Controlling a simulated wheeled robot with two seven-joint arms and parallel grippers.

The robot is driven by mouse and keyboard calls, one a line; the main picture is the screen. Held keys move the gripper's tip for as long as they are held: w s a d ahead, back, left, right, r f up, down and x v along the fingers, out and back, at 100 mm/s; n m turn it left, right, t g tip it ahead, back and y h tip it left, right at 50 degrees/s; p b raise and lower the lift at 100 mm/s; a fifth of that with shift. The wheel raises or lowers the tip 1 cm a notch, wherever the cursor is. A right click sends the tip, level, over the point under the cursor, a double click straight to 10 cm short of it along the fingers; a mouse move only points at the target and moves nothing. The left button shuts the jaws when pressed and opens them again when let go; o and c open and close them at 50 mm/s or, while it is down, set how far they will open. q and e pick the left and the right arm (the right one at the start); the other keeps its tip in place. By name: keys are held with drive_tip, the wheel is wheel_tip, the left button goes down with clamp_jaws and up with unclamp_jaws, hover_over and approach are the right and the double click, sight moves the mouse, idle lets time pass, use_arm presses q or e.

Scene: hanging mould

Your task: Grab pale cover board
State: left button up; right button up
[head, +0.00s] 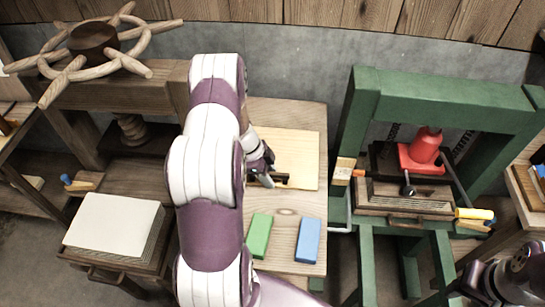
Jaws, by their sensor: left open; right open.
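A pale, flat wooden board (303,148), which looks like the cover board, lies on the wooden table in the middle. A small dark strip (281,181) shows near its front edge. My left gripper (267,180) is open at the board's front left part, close to the strip. I cannot tell whether it touches either. My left arm hides the board's left side. My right gripper (478,283) is at the lower right corner, far from the board; it is open and partly cut off by the picture edge.
A green block (259,236) and a blue block (308,240) lie on the table's front part. A green press (365,110) with a red jack (421,152) stands to the right. A wooden screw press (160,85) and a white-topped stack (113,220) are at left.

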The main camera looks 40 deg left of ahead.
use_arm(q)
drive_tip(key=shift+f+b, duration=0.15)
drive_tip(key=shift+b, duration=0.2)
idle(0.4)
clamp_jaws()
